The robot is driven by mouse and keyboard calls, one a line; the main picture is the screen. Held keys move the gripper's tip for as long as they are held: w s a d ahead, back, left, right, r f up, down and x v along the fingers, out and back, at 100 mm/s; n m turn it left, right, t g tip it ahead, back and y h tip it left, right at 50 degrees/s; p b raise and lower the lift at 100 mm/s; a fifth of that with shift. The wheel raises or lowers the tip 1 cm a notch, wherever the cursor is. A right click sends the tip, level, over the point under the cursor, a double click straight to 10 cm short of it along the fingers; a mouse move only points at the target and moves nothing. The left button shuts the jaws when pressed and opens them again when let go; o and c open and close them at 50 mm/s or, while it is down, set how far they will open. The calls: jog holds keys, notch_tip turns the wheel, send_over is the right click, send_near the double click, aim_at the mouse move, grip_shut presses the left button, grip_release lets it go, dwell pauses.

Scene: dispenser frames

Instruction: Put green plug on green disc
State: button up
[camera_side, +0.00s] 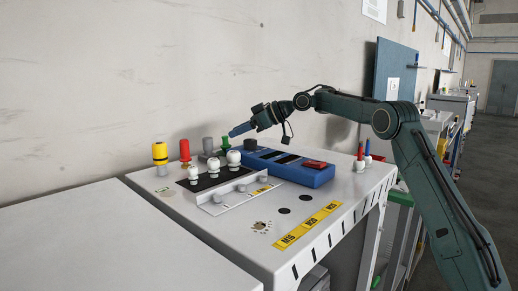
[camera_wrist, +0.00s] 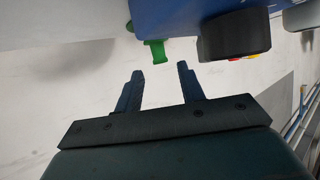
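A green plug (camera_side: 225,144) stands upright at the back of the white table, just left of the blue tray. A green shape, likely the same plug, shows in the wrist view (camera_wrist: 155,50), just beyond my fingertips. My gripper (camera_side: 232,132) is above and close to the plug in the side view, reaching in from the right. In the wrist view my gripper (camera_wrist: 160,70) has its two fingers spread with an empty gap between them. I cannot make out a green disc clearly in either view.
Left of the plug stand a grey cylinder (camera_side: 208,146), a red plug (camera_side: 185,149) and a yellow plug (camera_side: 160,154). White knobs (camera_side: 234,157) stand in front. The blue tray (camera_side: 318,178) lies to the right. The table's front right has clear room around two black discs (camera_side: 284,211).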

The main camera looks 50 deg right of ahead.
jog(key=v, duration=0.9)
jog(key=shift+s, duration=0.3)
jog(key=shift+r, duration=0.15)
